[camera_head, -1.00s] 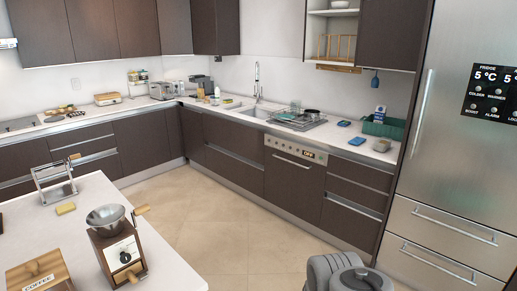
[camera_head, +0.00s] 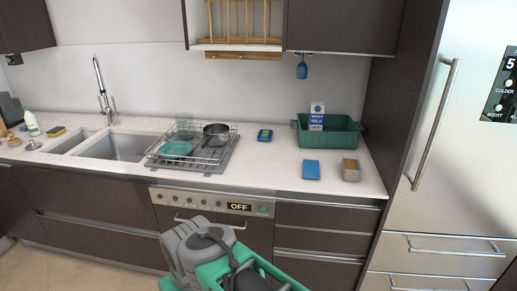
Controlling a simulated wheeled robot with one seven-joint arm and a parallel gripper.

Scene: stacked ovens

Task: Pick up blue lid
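A flat blue rectangular piece (camera_head: 312,169) lies on the white counter, right of the dish rack and in front of the green bin; it looks most like the blue lid. A second small blue item (camera_head: 265,136) with a darker patch lies farther back, between the rack and the bin. It is too small to tell what it is. Grey and green parts of my own arm show at the bottom middle, well short of the counter. My gripper cannot be made out among them. Nothing covers either blue item.
A green bin (camera_head: 344,136) with a milk carton (camera_head: 317,117) stands behind the flat blue piece. A small tan container (camera_head: 351,170) is close on its right. A dish rack (camera_head: 187,155) with dishes and a sink (camera_head: 120,146) are left. The fridge (camera_head: 455,130) bounds the right.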

